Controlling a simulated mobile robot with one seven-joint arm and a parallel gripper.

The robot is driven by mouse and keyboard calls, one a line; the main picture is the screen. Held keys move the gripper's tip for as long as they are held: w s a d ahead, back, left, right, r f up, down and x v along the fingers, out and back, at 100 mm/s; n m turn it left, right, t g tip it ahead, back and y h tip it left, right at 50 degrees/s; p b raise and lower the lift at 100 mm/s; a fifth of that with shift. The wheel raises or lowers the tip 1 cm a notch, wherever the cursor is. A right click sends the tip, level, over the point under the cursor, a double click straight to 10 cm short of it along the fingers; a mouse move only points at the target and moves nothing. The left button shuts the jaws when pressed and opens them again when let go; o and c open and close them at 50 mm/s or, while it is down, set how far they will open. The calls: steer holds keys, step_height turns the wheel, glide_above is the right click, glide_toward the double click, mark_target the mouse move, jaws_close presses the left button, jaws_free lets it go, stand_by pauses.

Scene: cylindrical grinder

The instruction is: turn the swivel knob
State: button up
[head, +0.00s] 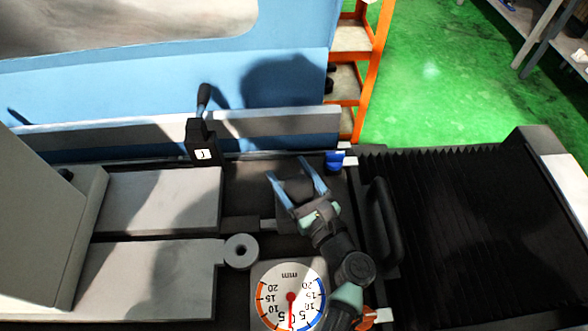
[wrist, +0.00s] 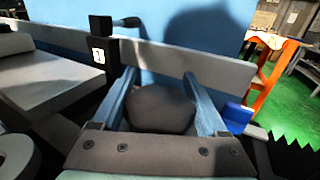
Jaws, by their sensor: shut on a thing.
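The swivel knob (wrist: 162,108) is a dark grey rounded block between the two blue fingers of my gripper (wrist: 160,95) in the wrist view. In the head view my gripper (head: 297,180) reaches in from the lower right, with the dark knob (head: 294,190) between its fingers. The gripper is shut on the knob. The knob's lower part and its mount are hidden behind the gripper's palm.
A round dial (head: 289,296) marked in mm lies left of my arm. A black block with a lever (head: 203,141) stands at the back left. A small blue part (head: 334,161) sits right of my fingers. A black handle (head: 384,221) and a bellows cover (head: 455,215) lie to the right.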

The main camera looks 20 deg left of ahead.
steer(key=shift+s+a+n+g+y, duration=0.1)
steer(key=shift+s+n+g+y, duration=0.1)
steer(key=shift+n+g+y, duration=0.8)
steer(key=o, duration=1.3)
steer(key=b+v, duration=0.2)
steer(key=v, duration=1.1)
steer(key=shift+r, duration=0.15)
